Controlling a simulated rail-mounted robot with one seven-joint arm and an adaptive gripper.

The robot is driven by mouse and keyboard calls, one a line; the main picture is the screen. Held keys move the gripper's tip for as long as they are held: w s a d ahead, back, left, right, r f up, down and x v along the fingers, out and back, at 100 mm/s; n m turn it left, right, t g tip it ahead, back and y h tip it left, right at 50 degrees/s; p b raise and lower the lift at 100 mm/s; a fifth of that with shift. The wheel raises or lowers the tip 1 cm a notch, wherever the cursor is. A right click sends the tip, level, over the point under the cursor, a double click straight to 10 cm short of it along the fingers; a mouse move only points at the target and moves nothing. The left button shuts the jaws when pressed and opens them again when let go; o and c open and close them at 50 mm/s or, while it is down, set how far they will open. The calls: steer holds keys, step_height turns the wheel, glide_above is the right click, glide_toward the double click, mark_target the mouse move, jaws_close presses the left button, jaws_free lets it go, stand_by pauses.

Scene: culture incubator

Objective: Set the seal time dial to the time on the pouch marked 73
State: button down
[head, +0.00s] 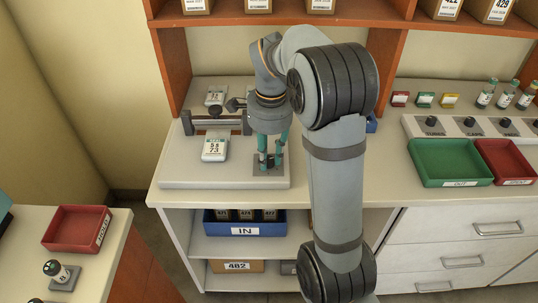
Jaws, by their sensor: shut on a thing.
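The pouch marked 73 (215,147) lies on the light base of the sealer (190,172), in front of its bar. Its upper line looks like "5 s", in small print. My gripper (270,162) points down over a small grey plate (256,172) at the right of the sealer base. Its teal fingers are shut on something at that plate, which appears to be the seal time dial. The dial and its pointer are hidden by the fingers, so I cannot tell its setting.
Another pouch (216,96) lies behind the sealer bar (210,124). To the right are a row of knobs (470,123), a green tray (447,168) and a red tray (510,165). A wooden shelf (340,14) stands above. A blue IN bin (245,229) sits below.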

mark_target(269, 161)
steer(key=c, duration=1.7)
jaws_free()
steer(key=shift+s+a, duration=0.15)
steer(key=shift+a, duration=0.1)
steer(key=shift+o, duration=1.2)
steer(key=shift+d, duration=0.1)
step_height(269, 161, up, 12)
steer(key=shift+s+d, duration=0.15)
steer(key=shift+s, duration=0.05)
steer(key=shift+f, duration=0.1)
steer(key=f, duration=1.2)
steer(key=shift+w, duration=0.3)
